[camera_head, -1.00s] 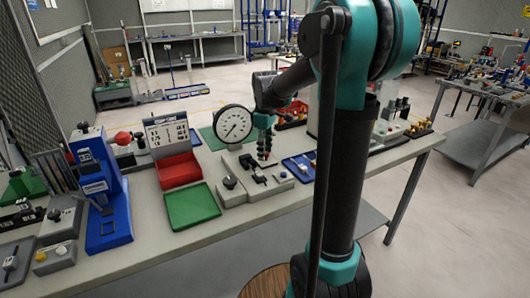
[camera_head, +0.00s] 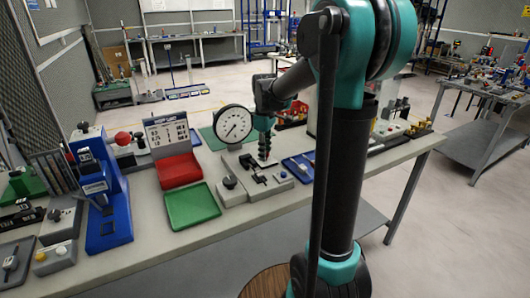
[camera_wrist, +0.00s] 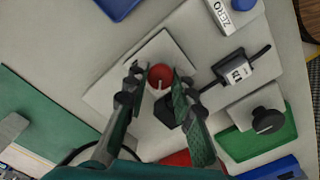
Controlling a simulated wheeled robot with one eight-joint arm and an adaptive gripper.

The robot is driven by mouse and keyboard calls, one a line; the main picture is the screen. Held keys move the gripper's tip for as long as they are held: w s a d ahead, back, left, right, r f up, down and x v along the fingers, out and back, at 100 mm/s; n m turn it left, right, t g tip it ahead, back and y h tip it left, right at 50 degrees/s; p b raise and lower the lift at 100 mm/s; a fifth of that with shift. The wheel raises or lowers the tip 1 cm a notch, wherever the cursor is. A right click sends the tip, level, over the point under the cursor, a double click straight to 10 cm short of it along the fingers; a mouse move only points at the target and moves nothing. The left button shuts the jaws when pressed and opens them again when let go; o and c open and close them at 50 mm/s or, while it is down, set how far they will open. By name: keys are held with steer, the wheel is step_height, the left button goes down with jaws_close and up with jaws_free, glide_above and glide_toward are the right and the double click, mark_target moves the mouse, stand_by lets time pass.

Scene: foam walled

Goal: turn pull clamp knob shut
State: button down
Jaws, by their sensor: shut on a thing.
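A round red knob (camera_wrist: 160,76) with a pale mark on its lower edge sits on a light grey plate (camera_wrist: 112,92) in the wrist view. I take it as the clamp knob. My gripper (camera_wrist: 156,81) has one finger on each side of the knob and is shut on it. In the head view my gripper (camera_head: 264,155) points down over the grey fixture (camera_head: 235,194) on the bench. The knob is hidden there behind the fingers.
A white dial gauge (camera_head: 235,124) stands just left of my gripper. A black knob (camera_wrist: 266,120) and a block marked ZERO (camera_wrist: 230,12) are nearby. A green tray (camera_head: 192,205), a red bin (camera_head: 178,170) and a blue tray (camera_head: 302,166) surround the fixture.

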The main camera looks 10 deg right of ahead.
steer(key=shift+m, duration=0.3)
steer(key=m, duration=0.3)
steer(key=shift+m, duration=0.3)
steer(key=m, duration=0.4)
steer(key=shift+w+d+m, duration=0.1)
steer(key=shift+m, duration=0.2)
steer(key=m, duration=0.4)
steer(key=shift+d+m, duration=0.1)
steer(key=shift+m, duration=2.4)
steer(key=c, duration=1.3)
jaws_free()
steer(key=shift+o, duration=0.2)
steer(key=shift+r, duration=0.15)
